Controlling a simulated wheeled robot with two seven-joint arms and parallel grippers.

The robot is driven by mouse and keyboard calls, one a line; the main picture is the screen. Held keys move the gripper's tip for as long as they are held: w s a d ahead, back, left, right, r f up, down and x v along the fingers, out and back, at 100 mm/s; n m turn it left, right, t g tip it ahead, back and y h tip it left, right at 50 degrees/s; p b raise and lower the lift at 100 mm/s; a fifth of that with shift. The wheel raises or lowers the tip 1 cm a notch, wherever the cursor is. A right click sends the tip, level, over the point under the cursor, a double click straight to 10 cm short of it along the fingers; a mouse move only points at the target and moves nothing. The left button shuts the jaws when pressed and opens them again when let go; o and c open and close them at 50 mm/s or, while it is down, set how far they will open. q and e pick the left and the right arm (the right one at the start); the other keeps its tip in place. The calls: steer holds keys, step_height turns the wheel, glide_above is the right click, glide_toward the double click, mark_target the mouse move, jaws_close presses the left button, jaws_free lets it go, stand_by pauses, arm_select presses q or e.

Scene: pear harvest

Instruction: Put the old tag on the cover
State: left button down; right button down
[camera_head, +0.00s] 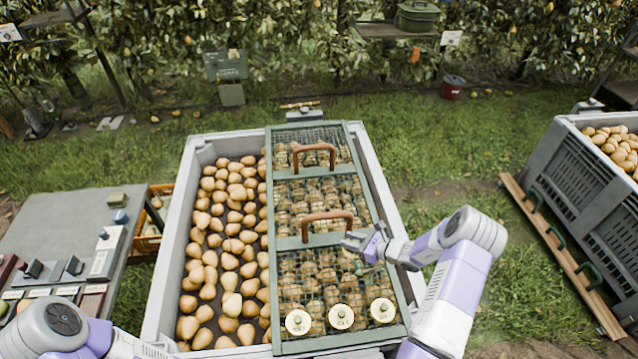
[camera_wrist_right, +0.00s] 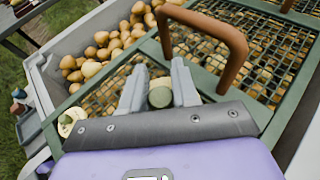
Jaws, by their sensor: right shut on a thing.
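The green-framed mesh cover (camera_head: 294,241) lies over the right part of a big grey crate of pears, with two brown handles. Its frame also shows in the wrist view (camera_wrist_right: 209,83). My right gripper (camera_head: 362,246) is above the cover, near the front handle. In the wrist view its fingers (camera_wrist_right: 159,88) are shut on a small round cream-and-olive thing (camera_wrist_right: 160,96), which looks like the old tag; its face is partly hidden. Three round cream tags (camera_head: 298,322) lie along the cover's front end. Of my left arm only links show at the lower left; its gripper is out of view.
The grey crate (camera_head: 167,256) has open pears left of the cover. A grey side table (camera_head: 62,222) with small blocks and tools stands at the left. Another grey pear crate (camera_head: 573,165) and a plank with green handles (camera_head: 566,260) are at the right. Grass lies between.

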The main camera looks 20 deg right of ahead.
steer(key=shift+m+h, duration=0.3)
steer(key=shift+h, duration=0.1)
steer(key=d+f, duration=0.2)
steer(key=f, duration=0.2)
steer(key=shift+s+d+b, duration=0.25)
steer(key=shift+d+b, duration=0.1)
steer(key=shift+d, duration=0.05)
steer(key=b, duration=0.1)
glide_above(356, 265)
steer(key=shift+t, duration=0.3)
step_height(356, 265, down, 6)
steer(key=shift+w+r, duration=0.1)
steer(key=shift+r, duration=0.1)
steer(key=shift+f+b, duration=0.65)
steer(key=shift+f, duration=1.65)
steer(key=shift+a+r, duration=0.1)
steer(key=c, duration=1.3)
jaws_free()
steer(key=shift+f, duration=0.2)
steer(key=o, duration=0.5)
steer(key=shift+c, duration=0.2)
